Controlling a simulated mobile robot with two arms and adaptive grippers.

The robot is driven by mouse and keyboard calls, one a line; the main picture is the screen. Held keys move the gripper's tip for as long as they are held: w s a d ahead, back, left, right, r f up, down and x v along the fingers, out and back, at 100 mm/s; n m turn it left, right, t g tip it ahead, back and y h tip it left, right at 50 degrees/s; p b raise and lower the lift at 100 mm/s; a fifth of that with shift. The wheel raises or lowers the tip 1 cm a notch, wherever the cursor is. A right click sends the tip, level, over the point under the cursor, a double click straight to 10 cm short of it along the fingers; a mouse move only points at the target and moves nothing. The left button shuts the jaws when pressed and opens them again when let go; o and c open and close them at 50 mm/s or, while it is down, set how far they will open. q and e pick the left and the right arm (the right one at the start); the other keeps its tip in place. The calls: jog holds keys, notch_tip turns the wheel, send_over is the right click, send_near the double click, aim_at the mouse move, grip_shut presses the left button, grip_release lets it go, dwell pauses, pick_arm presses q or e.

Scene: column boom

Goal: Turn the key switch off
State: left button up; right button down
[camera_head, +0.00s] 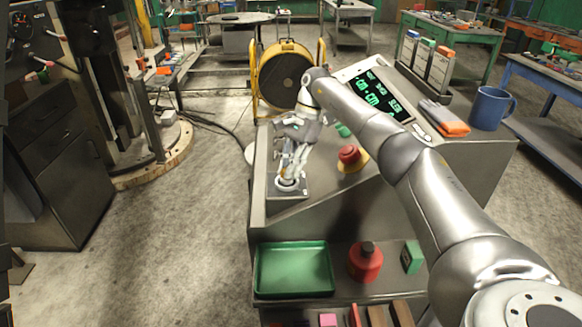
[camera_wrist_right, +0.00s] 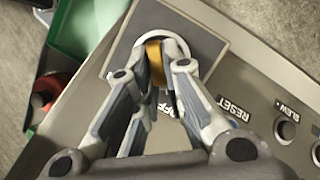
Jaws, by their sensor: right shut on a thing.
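The key switch sits on a dark square plate (camera_head: 272,190) at the near left corner of the grey console's sloped top. In the right wrist view the plate (camera_wrist_right: 213,40) carries a pale round collar with a brass-coloured key (camera_wrist_right: 154,62) standing in it. My right gripper (camera_head: 290,180) reaches down over the plate and hides most of the switch in the head view. In the right wrist view its fingers (camera_wrist_right: 163,75) are shut on the key, one on each side. The letters "OFF" show partly between the fingers; the key's exact angle is hard to tell. My left gripper is out of view.
A red mushroom button (camera_head: 349,154) stands right of the gripper, and a lit display (camera_head: 377,93) behind it. A blue mug (camera_head: 490,108) and an orange-and-grey cloth (camera_head: 444,118) lie to the right. A green tray (camera_head: 293,270) and red can (camera_head: 365,263) sit below.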

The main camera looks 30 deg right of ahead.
jog(key=shift+r, duration=0.1)
jog(key=c, duration=1.5)
grip_release()
jog(key=shift+v, duration=3.7)
